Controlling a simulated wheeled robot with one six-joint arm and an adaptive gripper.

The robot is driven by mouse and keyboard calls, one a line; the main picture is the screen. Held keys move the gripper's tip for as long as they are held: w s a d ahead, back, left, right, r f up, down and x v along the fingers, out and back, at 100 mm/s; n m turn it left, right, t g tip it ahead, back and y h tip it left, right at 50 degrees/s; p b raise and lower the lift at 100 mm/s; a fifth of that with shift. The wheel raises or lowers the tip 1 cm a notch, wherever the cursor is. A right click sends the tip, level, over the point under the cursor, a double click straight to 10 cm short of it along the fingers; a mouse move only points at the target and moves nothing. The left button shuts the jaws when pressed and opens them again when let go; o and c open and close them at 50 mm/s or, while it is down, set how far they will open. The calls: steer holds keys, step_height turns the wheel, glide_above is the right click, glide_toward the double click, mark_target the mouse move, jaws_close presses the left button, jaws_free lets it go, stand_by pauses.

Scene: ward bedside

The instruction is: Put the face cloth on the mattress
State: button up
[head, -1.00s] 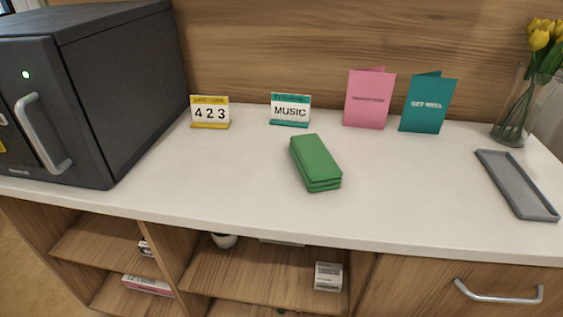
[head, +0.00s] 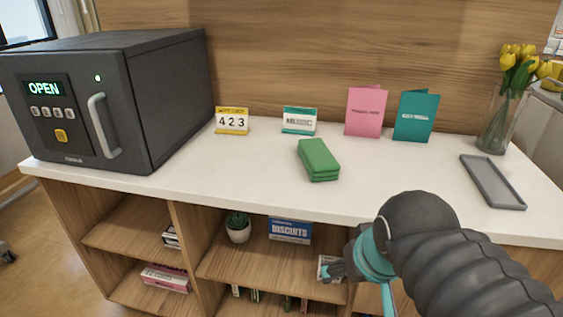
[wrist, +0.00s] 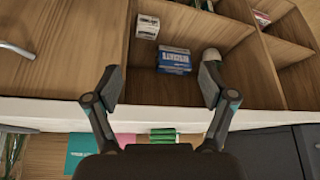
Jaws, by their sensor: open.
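The face cloth (head: 319,160), a green folded stack, lies on the white counter (head: 260,190) near its middle. Its green edges also show in the wrist view (wrist: 163,136), low in the picture. My gripper (head: 335,271) is in front of the counter, below its top, near the open shelves. In the wrist view my gripper (wrist: 161,85) has its two fingers spread wide with nothing between them. The cloth is apart from the gripper. No mattress is in view.
A dark cabinet with an OPEN display (head: 130,100) stands on the left. Behind the cloth stand two small signs (head: 232,121), a pink card (head: 366,112) and a teal card (head: 415,116). A grey tray (head: 493,182) and a tulip vase (head: 497,125) are on the right. Shelves below hold boxes (head: 290,230).

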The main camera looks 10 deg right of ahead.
steer(key=shift+o, duration=0.3)
steer(key=w+r+g, duration=0.2)
steer(key=w+r, duration=1.2)
steer(key=shift+w+r+n+g, duration=0.2)
steer(key=shift+w+n+g, duration=0.1)
steer(key=shift+w, duration=0.05)
step_height(320, 180, up, 5)
steer(key=g, duration=0.3)
glide_above(319, 153)
step_height(319, 153, down, 14)
steer(key=b, duration=0.2)
steer(key=shift+r+b, duration=0.1)
steer(key=shift+b, duration=0.2)
steer(key=c, duration=1.3)
steer(key=shift+r, duration=0.2)
